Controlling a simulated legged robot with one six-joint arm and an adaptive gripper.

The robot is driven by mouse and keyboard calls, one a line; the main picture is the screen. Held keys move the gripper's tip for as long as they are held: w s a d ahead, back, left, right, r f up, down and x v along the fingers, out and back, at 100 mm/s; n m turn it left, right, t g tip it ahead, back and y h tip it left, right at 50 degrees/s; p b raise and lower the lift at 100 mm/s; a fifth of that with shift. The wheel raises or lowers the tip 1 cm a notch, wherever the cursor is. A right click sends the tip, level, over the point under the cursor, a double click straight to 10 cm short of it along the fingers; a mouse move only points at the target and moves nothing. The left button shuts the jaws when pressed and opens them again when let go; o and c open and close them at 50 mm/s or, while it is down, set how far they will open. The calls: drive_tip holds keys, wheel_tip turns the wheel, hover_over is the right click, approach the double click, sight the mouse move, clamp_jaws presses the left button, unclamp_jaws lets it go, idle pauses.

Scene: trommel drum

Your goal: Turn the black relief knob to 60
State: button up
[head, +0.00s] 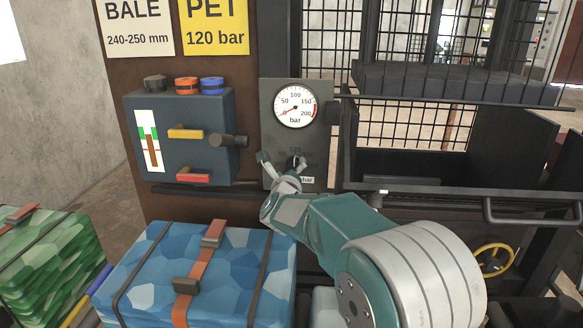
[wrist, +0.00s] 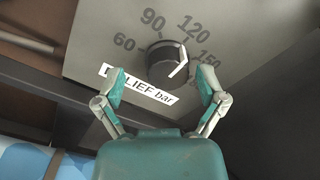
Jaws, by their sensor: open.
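The black relief knob (wrist: 165,65) sits on a grey panel (wrist: 95,45) in the wrist view. Its white mark lies on its right side, with the upper end toward 120; the exact reading is unclear. The numeral 60 (wrist: 124,42) is printed left of the knob. A white RELIEF bar label (wrist: 137,88) lies below it, partly covered by my left finger. My gripper (wrist: 161,88) is open and empty, its fingertips on either side of the knob's near side, apart from it. In the head view my gripper (head: 281,160) is at the panel, largely hiding the knob.
A pressure gauge (head: 295,104) above the knob has its needle at the low end. A blue-grey box (head: 215,110) with coloured levers and a protruding dark handle (head: 229,141) stands left. Blue (head: 150,270) and green (head: 50,250) bales lie below. A mesh cage (head: 330,40) stands right.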

drive_tip(key=shift+w+d, duration=0.1)
drive_tip(key=shift+w, duration=0.35)
drive_tip(key=shift+w+d, duration=0.15)
drive_tip(key=shift+d, duration=0.15)
drive_tip(key=shift+a, duration=0.1)
drive_tip(key=c, duration=1.1)
drive_tip(key=shift+c, duration=0.2)
